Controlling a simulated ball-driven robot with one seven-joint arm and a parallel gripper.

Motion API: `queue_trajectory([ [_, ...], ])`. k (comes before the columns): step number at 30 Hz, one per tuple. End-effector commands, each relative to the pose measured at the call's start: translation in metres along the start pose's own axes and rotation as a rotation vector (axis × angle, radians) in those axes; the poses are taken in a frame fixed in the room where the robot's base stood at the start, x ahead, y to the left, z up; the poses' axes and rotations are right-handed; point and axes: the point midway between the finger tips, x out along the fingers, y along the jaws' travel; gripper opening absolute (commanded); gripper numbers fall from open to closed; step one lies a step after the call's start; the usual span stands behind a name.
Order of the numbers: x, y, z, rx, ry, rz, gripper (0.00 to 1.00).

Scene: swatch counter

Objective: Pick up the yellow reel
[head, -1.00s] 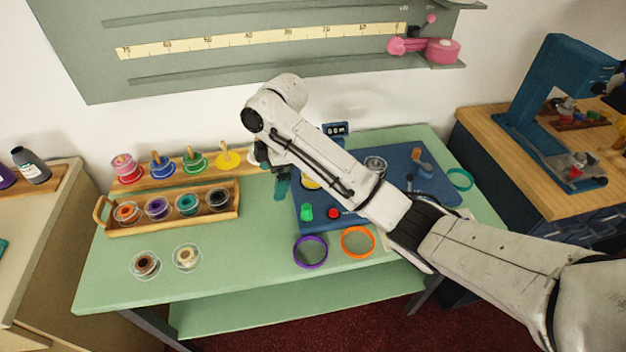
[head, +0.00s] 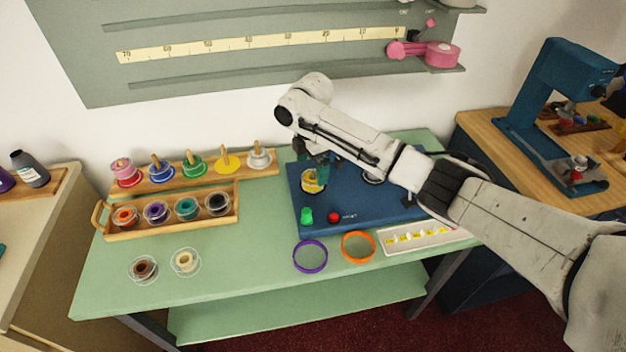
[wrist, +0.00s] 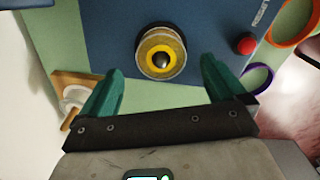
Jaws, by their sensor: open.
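The yellow reel (head: 311,182) sits on the left part of the blue machine base (head: 350,208), partly hidden by my gripper in the head view. In the wrist view the yellow reel (wrist: 161,54) shows as a yellow ring with a dark centre, clear flanges around it. My gripper (head: 316,176) is over the reel's side of the base. In the wrist view its two teal fingers (wrist: 160,80) are spread apart with nothing between them. The reel lies just beyond the fingertips, roughly centred between them, apart from both.
A green button (head: 306,215) and a red button (head: 334,217) are at the base's front. Purple (head: 310,256) and orange (head: 358,247) rings lie before it. A wooden tray (head: 170,222) of reels and a peg rack (head: 195,180) stand left.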

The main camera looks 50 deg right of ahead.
Motion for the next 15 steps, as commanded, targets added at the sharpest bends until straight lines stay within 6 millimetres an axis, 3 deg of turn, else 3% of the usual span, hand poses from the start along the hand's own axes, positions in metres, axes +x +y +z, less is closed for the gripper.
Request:
queue_trajectory([
  [7, 0.035, -0.002, 0.0, 0.001, 0.0, -0.003, 0.97],
  [15, 0.044, -0.002, 0.0, -0.001, 0.0, -0.001, 0.97],
])
